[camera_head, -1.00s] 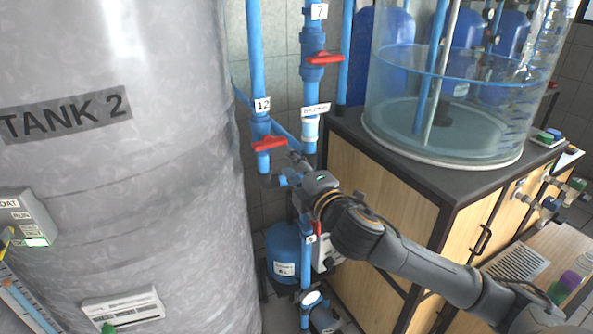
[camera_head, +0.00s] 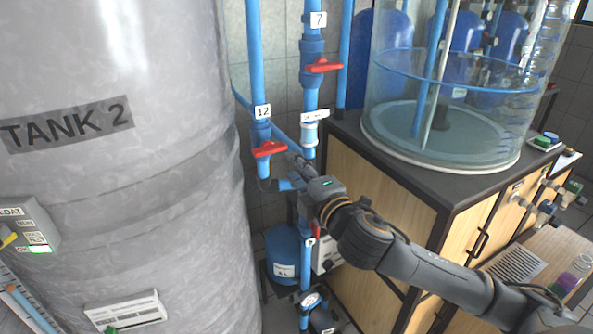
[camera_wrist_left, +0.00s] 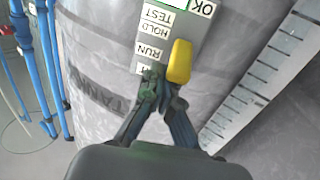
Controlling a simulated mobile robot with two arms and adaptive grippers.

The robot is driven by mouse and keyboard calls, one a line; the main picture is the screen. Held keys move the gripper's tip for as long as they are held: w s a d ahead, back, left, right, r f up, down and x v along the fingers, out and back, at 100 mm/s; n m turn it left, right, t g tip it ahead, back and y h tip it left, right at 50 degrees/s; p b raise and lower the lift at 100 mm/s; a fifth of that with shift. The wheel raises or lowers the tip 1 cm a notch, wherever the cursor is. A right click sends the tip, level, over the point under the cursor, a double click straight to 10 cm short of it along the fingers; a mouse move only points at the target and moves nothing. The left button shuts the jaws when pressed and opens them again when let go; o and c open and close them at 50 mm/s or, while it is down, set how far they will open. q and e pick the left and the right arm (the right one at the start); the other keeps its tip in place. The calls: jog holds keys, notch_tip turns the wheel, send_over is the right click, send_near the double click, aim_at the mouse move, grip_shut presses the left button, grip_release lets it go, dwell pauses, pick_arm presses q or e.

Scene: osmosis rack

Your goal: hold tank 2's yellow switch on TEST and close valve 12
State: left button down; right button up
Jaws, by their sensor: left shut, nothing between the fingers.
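Tank 2 (camera_head: 130,190) fills the left of the head view. Its grey switch box (camera_head: 40,218) is at the left edge, with the yellow switch (camera_head: 9,240) partly cut off. In the left wrist view, upside down, the yellow switch (camera_wrist_left: 180,62) stands beside the RUN, HOLD and TEST labels. My left gripper (camera_wrist_left: 163,88) is shut and empty, its tips at the lever's near end; contact is unclear. Valve 12's red handle (camera_head: 269,149) lies crosswise on its blue pipe. My right gripper (camera_head: 297,167) is just right of and below it; its jaws are too small to judge.
Valve 7's red handle (camera_head: 323,66) is above and right of valve 12. A wooden cabinet (camera_head: 385,190) carries a clear water tank (camera_head: 450,120) at right. A blue canister (camera_head: 283,252) stands below the pipes. A white ruled strip (camera_wrist_left: 262,75) runs beside the switch box.

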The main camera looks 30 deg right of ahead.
pick_arm(q)
notch_tip(320, 180, up, 6)
jog(key=p, duration=0.4)
jog(key=shift+s, duration=0.1)
jog(key=s+a+p, duration=0.1)
jog(key=s+p, duration=0.2)
jog(key=s, duration=0.5)
jog(key=shift+s+a, duration=0.25)
jog(key=shift+s, duration=0.15)
dwell(0.4)
